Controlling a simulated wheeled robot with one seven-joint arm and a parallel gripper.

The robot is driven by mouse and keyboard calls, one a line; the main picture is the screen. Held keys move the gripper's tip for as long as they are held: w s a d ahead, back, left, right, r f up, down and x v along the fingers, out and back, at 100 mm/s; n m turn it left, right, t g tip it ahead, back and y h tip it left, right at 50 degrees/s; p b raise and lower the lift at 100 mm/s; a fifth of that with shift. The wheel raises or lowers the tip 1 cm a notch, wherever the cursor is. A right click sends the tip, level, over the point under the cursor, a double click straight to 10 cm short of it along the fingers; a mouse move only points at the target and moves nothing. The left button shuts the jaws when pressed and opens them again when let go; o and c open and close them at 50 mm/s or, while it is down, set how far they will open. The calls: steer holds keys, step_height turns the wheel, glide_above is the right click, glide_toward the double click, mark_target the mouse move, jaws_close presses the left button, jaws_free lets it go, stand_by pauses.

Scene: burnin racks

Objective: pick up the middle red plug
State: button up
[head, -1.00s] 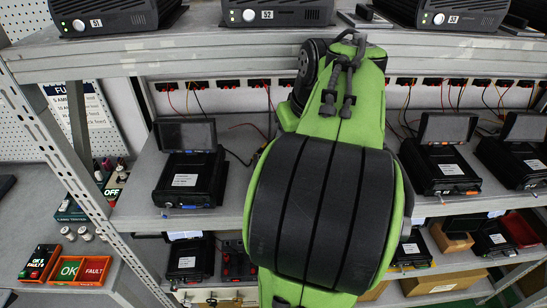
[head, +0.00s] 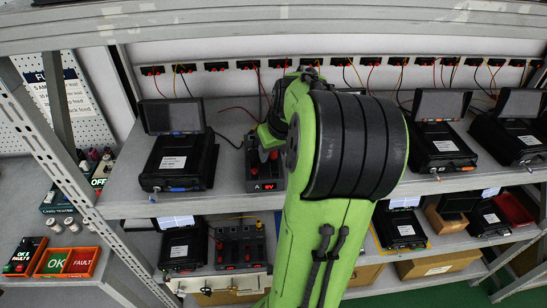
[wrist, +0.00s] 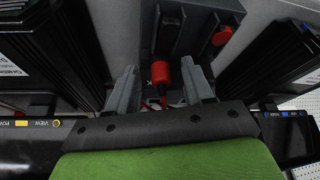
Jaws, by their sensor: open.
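My gripper (wrist: 158,66) is open in the wrist view, with one grey finger on each side of a red plug (wrist: 160,73). The plug is upright on a dark box (wrist: 183,38), with a gap to each finger. A second red plug (wrist: 222,36) sits farther right on the same box, outside the fingers. In the head view the box (head: 266,178) stands on the middle shelf, with a red plug (head: 273,154) at its top. My green arm hides much of the gripper and part of the box there. I cannot tell which plug is the middle one.
A black unit with a screen (head: 178,158) stands left of the box; another (head: 438,148) stands to the right. Red sockets and loose wires line the back rail (head: 215,66). The shelf above (head: 200,28) overhangs. An orange tray (head: 67,262) is at lower left.

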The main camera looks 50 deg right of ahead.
steer(key=shift+a+r, duration=0.15)
steer(key=shift+c, duration=0.7)
steer(key=c, duration=0.8)
steer(key=shift+r, duration=0.2)
step_height(320, 180, up, 7)
steer(key=shift+f+p, duration=0.1)
steer(key=shift+p, duration=0.75)
steer(key=s+a, duration=0.3)
steer(key=s, duration=0.2)
steer(key=s+a+b, duration=0.1)
steer(key=s+a, duration=0.2)
steer(key=s, duration=0.2)
steer(key=s+a, duration=0.3)
steer(key=s, duration=0.2)
steer(key=shift+s+f+b, duration=0.1)
steer(key=shift+s+b, duration=0.25)
steer(key=shift+d, duration=0.1)
